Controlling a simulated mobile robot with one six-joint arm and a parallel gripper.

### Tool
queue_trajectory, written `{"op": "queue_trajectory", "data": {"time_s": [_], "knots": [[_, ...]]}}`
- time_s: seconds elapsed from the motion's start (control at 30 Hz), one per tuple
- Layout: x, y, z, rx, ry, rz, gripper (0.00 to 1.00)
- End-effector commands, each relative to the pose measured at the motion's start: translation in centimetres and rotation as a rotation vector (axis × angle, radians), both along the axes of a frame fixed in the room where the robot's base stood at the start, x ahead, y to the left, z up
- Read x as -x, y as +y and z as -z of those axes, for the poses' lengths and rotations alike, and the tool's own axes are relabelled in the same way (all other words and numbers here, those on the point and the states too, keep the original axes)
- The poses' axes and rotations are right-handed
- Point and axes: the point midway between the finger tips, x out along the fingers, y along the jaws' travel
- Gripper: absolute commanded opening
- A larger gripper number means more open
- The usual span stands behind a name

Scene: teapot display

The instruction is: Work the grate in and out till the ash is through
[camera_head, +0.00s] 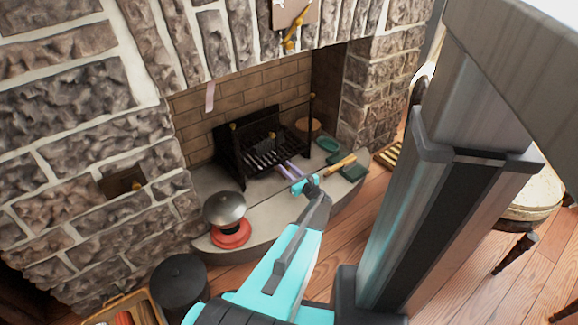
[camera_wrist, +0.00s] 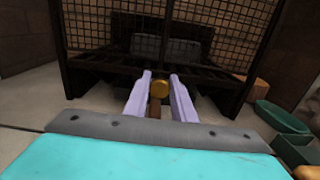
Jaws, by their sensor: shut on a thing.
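The black grate (camera_head: 266,157) stands in the fireplace, inside a dark metal frame with mesh sides. In the wrist view the grate's dark bars (camera_wrist: 125,66) lie straight ahead, with a grey block-like thing behind them. My gripper (camera_head: 284,167) reaches in low from the front right. In the wrist view its two lilac fingers (camera_wrist: 159,88) are shut on a brass knob (camera_wrist: 160,88) at the front of the grate. A dark stem shows below the knob between the fingers. I cannot make out any ash under the bars.
On the hearth's right are a green bowl (camera_head: 328,145), a dark green box (camera_head: 350,170) and a wooden-handled tool (camera_head: 341,164). A domed metal lid (camera_head: 224,208) over a red base stands at the left. A black pot (camera_head: 179,281) stands on the floor.

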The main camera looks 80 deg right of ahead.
Motion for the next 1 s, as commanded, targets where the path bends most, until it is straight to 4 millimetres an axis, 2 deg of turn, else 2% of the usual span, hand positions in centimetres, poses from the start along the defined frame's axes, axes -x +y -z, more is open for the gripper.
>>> {"op": "queue_trajectory", "data": {"time_s": [0.3, 0.33, 0.43, 0.77, 1.0], "knots": [[-0.1, 0.6, 0.1, -0.001, -0.001, -0.003, 0.0], [-0.1, 0.6, 0.1, -0.001, -0.001, -0.003, 0.25], [-0.3, 0.6, 0.1, -0.001, -0.001, -0.006, 0.41], [-0.6, 0.6, 0.0, -0.001, -0.001, -0.01, 0.41], [0.3, 1.5, -0.1, -0.001, -0.001, -0.009, 0.41]]}}
